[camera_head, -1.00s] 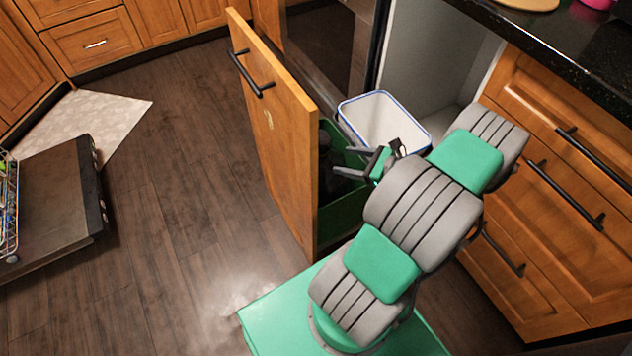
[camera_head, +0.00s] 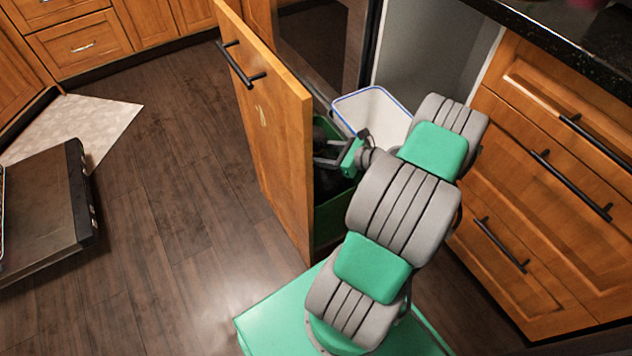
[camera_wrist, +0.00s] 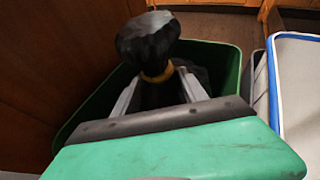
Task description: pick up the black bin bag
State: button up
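The black bin bag (camera_wrist: 148,40) stands in a green bin (camera_wrist: 228,68), its bunched top above a yellow tie in the wrist view. My gripper (camera_wrist: 158,82) has its two fingers spread, one on each side of the bag near the tie. I cannot tell whether they touch it. In the head view the bag (camera_head: 328,127) is a dark shape in the green bin (camera_head: 330,220), partly hidden by my gripper (camera_head: 322,152) and the drawer front. The lower bag is hidden.
The open wooden drawer front (camera_head: 265,130) with a black handle stands close on the left of the bin. A white bin with a blue rim (camera_head: 372,110) is beside it. Drawers (camera_head: 545,190) and a dark counter are at right. An open dishwasher door (camera_head: 45,215) lies at left.

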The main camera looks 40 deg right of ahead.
grip_shut()
dwell(0.3)
dwell(0.3)
jog(key=shift+r, duration=0.1)
